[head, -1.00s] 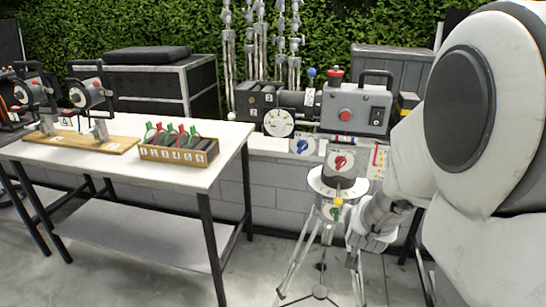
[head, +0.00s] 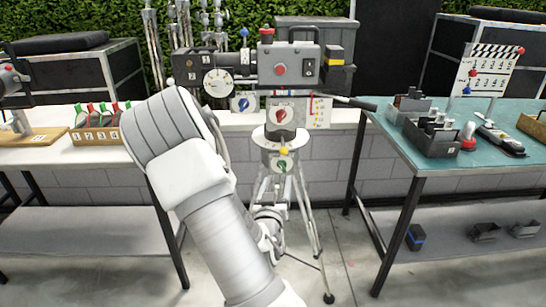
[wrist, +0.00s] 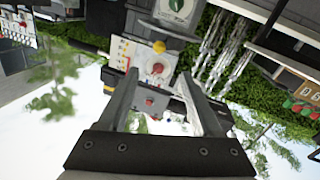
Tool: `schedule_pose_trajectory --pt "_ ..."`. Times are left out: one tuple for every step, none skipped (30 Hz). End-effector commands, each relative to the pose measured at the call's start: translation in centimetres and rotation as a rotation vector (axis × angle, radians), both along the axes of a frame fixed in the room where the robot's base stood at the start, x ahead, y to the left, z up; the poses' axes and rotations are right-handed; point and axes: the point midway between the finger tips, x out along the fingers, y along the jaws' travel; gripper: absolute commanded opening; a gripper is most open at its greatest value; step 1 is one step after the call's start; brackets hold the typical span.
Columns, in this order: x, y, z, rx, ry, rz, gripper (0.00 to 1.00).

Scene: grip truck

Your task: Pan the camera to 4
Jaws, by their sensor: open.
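The film camera (head: 300,72) stands on a tripod (head: 306,210), with a red knob on its side and a dial at its left. Below it, the tripod head (head: 282,112) carries a red dial, with a yellow knob (head: 284,151) and a green dial (head: 282,167) lower down. A dark handle (head: 352,102) sticks out to the right. In the wrist view the scene looks upside down; the red dial (wrist: 157,68) and yellow knob (wrist: 159,46) show beyond my gripper (wrist: 162,92), which is open and empty. Numbers on the dials are too small to read.
A white table (head: 60,160) with a crate of coloured clips (head: 98,135) stands left. A teal table (head: 470,165) with trays and a clapperboard (head: 488,70) stands right. A low block wall (head: 330,150) runs behind the tripod. Floor shows between the tables.

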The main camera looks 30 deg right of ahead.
Motion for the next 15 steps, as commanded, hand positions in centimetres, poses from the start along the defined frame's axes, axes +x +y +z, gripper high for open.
schedule_pose_trajectory --pt "0.2 -0.3 0.0 -0.003 -0.002 -0.001 0.66" --pt "0.4 -0.5 0.0 -0.004 -0.003 -0.002 0.66" --pt "0.7 -0.8 0.1 -0.004 -0.004 -0.002 0.66" --pt "1.0 -1.1 0.1 -0.003 -0.005 -0.003 0.66" --pt "1.4 -1.4 0.1 -0.003 -0.005 -0.002 0.66" --pt "1.9 -1.9 0.1 -0.003 -0.005 -0.001 0.66" --pt "2.3 -2.3 0.1 -0.004 -0.005 -0.002 0.66" --pt "2.8 -2.7 0.1 -0.002 -0.004 -0.003 0.66" --pt "3.4 -3.3 0.0 -0.003 -0.005 -0.002 0.66" --pt "3.9 -3.7 0.0 -0.002 -0.004 -0.001 0.66" --pt "4.4 -4.2 0.1 -0.004 -0.004 -0.001 0.66" --pt "5.0 -4.8 0.0 -0.002 -0.004 -0.002 0.66" --pt "5.4 -5.2 0.0 -0.003 -0.005 -0.002 0.66" --pt "5.9 -5.6 0.0 -0.002 -0.004 -0.001 0.66" --pt "6.5 -6.1 0.0 -0.003 -0.003 -0.001 0.66"
